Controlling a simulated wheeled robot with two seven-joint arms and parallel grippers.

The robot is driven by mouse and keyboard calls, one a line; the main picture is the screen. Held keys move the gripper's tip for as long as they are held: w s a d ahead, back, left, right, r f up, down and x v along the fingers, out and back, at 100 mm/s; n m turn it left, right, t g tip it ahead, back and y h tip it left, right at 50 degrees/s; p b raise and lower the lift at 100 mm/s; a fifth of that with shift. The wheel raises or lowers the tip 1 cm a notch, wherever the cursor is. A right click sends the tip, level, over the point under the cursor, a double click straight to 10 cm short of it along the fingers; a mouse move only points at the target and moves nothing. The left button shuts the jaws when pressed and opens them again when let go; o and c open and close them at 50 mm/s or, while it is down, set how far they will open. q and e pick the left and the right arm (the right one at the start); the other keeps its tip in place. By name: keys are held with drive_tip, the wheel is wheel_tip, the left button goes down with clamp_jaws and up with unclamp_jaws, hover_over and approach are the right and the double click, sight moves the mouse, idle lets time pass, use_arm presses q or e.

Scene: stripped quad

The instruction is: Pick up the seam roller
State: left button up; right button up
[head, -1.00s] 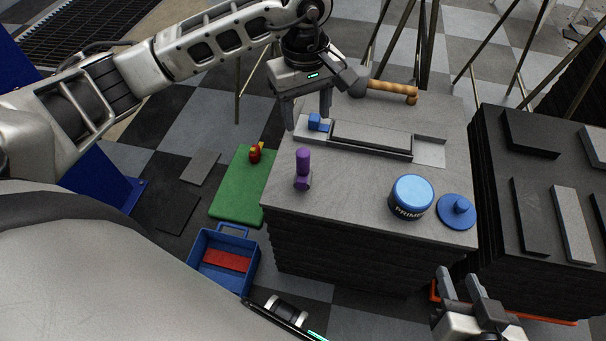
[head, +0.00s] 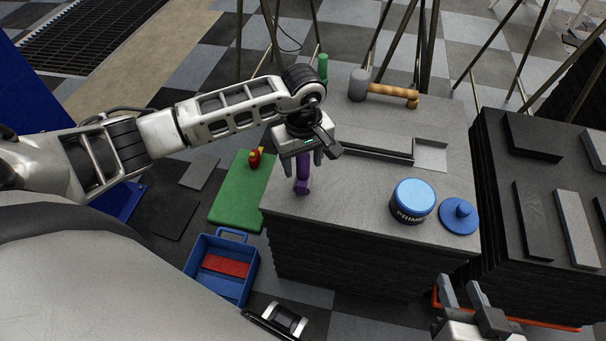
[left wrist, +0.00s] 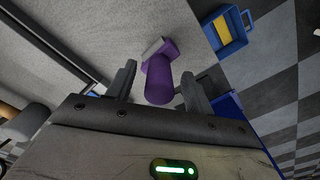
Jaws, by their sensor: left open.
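The seam roller, a purple tool (head: 302,181), stands near the left front of the dark stacked block, its upper part partly hidden under my left gripper (head: 303,160). That gripper is open, pointing down, one finger on each side of the tool's purple handle. In the left wrist view the purple handle (left wrist: 160,83) points toward the camera between the open fingers (left wrist: 158,90), with a visible gap on each side. A pale grey part shows at its far end. My right gripper (head: 463,290) is at the bottom right, fingers apart, holding nothing visible.
On the same block stand a primer tub (head: 411,205), a blue lid (head: 459,217), a mallet (head: 385,90), a long grey tray (head: 430,156) and a green upright object (head: 322,67). Left below are a green mat (head: 235,205) and a blue bin (head: 205,248). Thin poles rise behind.

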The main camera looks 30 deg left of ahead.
use_arm(q)
drive_tip(key=shift+f, duration=0.8)
drive_tip(key=c, duration=1.1)
drive_tip(key=shift+o, duration=0.2)
drive_tip(key=shift+r, duration=0.2)
